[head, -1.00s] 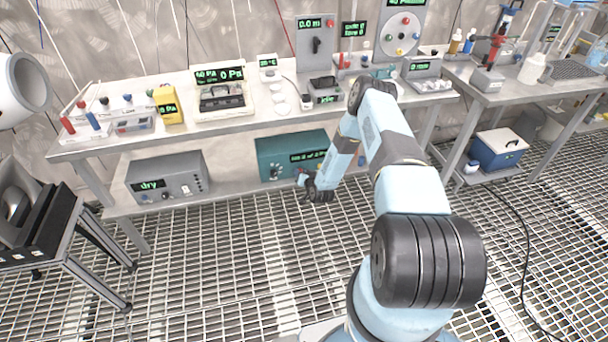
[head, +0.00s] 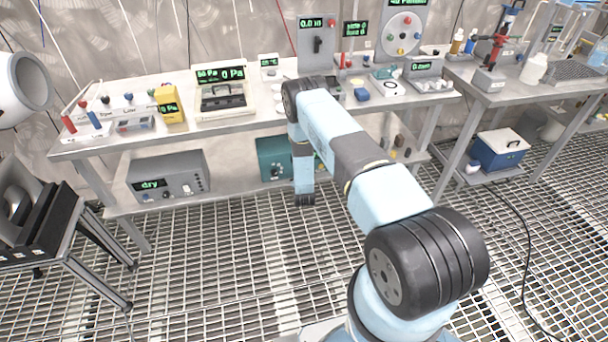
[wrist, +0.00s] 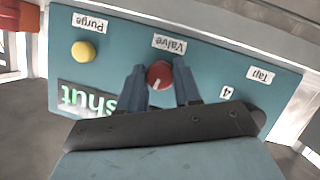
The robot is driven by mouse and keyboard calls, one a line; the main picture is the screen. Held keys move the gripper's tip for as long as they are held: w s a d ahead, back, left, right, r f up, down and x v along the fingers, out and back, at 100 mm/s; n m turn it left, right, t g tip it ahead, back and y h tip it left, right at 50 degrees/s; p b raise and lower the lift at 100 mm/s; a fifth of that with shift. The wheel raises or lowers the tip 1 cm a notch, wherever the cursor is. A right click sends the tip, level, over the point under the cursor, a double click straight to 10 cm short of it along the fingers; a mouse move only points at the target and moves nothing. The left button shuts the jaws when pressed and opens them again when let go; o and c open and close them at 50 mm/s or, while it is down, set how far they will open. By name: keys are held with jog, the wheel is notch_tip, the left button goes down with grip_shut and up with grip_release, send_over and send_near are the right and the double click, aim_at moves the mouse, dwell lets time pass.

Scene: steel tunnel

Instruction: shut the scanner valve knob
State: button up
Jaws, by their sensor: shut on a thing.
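The red valve knob (wrist: 159,75), with a pale pointer mark, is on the face of the teal scanner box (wrist: 210,85) under the label "Valve" in the wrist view. My gripper (wrist: 157,72) has one dark finger on each side of the knob and is shut on it. The box's green display (wrist: 88,100) reads "shut", seen upside down and partly behind the gripper. In the head view the teal box (head: 273,158) stands on the lower shelf. My arm hides its right part, and the knob and gripper cannot be made out there.
A yellow Purge button (wrist: 83,51) and a "Tap" label (wrist: 260,75) flank the knob. A grey box (head: 167,178) reading "dry" stands left on the shelf. The bench top (head: 150,140) lies above, crowded with instruments. The grating floor in front is clear.

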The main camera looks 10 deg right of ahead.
jog(key=shift+s+f+n+h, duration=0.25)
jog(key=shift+n+h, duration=0.15)
jog(key=shift+n, duration=0.2)
jog(key=o, duration=1)
jog(key=shift+w+r, duration=0.1)
jog(key=shift+w, duration=0.05)
jog(key=shift+o, duration=0.2)
jog(key=v, duration=1.3)
jog(key=shift+s+a, duration=0.15)
jog(key=shift+s, duration=0.15)
